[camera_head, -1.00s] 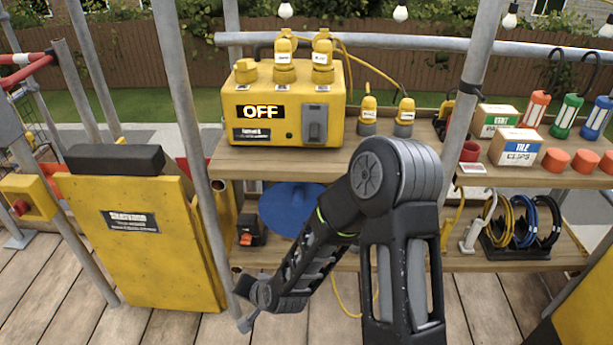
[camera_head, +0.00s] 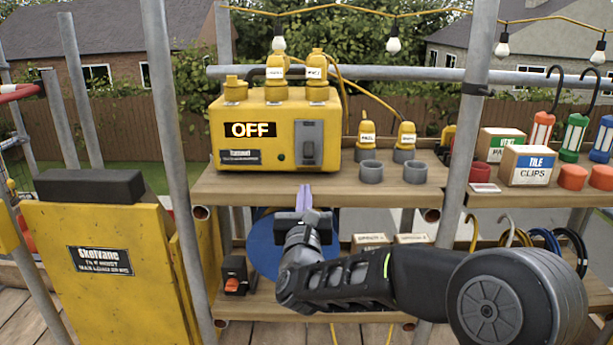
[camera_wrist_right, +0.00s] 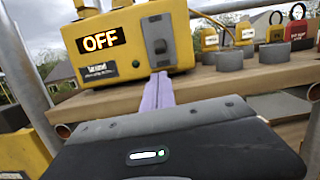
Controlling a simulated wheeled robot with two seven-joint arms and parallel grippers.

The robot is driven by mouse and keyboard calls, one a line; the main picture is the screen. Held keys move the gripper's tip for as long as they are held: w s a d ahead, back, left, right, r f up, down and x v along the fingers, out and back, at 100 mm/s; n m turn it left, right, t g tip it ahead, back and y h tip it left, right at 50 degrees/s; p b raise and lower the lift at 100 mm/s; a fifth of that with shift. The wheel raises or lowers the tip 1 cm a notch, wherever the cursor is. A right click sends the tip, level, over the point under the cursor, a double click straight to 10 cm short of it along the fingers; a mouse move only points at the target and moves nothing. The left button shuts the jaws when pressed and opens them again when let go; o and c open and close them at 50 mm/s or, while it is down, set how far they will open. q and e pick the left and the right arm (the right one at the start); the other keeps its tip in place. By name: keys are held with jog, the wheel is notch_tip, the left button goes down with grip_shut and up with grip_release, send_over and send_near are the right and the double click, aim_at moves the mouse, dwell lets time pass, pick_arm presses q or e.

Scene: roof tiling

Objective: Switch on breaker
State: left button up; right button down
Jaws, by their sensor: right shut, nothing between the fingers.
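The yellow breaker box (camera_head: 275,175) stands on the upper wooden shelf, with a display reading OFF (camera_head: 250,129). Its grey breaker switch (camera_head: 308,144) is on the right of its front face. My right gripper (camera_head: 304,189) is shut and empty, in front of the shelf edge and below the switch, apart from it. In the right wrist view, the closed fingers (camera_wrist_right: 158,92) point at the box (camera_wrist_right: 110,80), and the switch (camera_wrist_right: 160,47) shows just above their tips. My left gripper is not in view.
Grey rings (camera_head: 371,172) and yellow plugs (camera_head: 405,140) stand right of the box. A scaffold pole (camera_head: 180,170) rises to its left and another (camera_head: 465,130) to its right. A tile clips box (camera_head: 527,166) sits farther right. A blue disc (camera_head: 263,250) is below the shelf.

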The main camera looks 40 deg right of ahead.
aim_at(309, 150)
jog(key=shift+s+r+m, duration=0.1)
jog(key=shift+m, duration=0.2)
jog(key=x, duration=1)
dwell(0.4)
jog(key=shift+r+g+p, duration=0.1)
jog(key=shift+g+p, duration=0.2)
jog(key=shift+p, duration=0.15)
jog(key=shift+y, duration=0.3)
